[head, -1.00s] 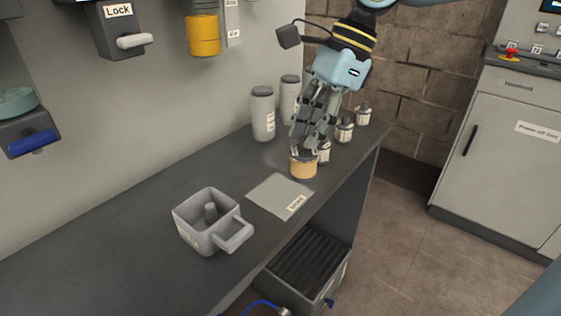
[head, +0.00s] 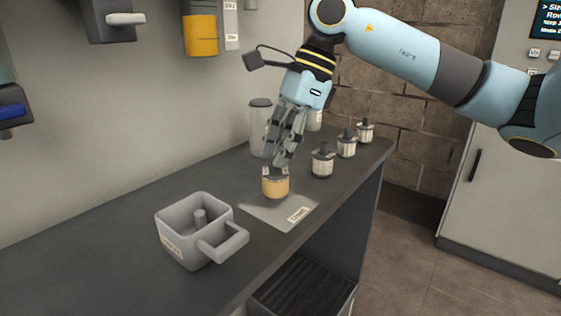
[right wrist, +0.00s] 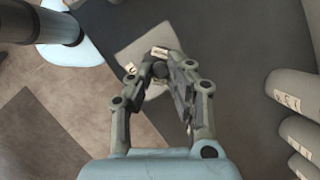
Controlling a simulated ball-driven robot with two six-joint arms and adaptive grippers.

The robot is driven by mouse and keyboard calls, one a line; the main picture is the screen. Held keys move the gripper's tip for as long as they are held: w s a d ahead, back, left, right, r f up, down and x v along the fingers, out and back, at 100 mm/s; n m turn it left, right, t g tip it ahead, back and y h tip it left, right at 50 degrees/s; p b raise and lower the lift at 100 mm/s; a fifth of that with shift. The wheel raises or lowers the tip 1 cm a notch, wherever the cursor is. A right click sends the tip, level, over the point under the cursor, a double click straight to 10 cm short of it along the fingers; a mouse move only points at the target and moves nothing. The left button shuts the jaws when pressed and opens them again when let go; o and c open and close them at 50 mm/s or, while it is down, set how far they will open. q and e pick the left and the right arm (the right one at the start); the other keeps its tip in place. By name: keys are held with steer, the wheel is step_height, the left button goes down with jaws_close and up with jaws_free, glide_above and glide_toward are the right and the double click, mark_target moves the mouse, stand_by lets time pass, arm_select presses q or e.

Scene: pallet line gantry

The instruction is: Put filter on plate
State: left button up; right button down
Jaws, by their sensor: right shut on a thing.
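The filter (head: 275,188) is a short tan-orange cylinder with a pale top. My right gripper (head: 277,165) points down and is shut on its top. The plate (head: 270,212) is a thin flat grey square with a white label, lying on the bench. The filter shows at the plate's far edge; I cannot tell whether it touches the plate or hangs just above it. In the right wrist view, the fingers (right wrist: 160,78) close around a dark knob, with the plate (right wrist: 140,42) beyond them. My left gripper is not in view.
A grey square container (head: 190,250) with a handle and centre post stands at the near left. Several small dark-capped bottles (head: 322,162) line the bench behind the plate. A tall grey canister (head: 258,125) stands near the wall. The bench front between container and plate is clear.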

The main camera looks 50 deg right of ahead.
step_height(320, 180, down, 2)
steer(key=shift+f, duration=0.1)
steer(key=c, duration=1.3)
jaws_free()
steer(key=shift+o, duration=0.2)
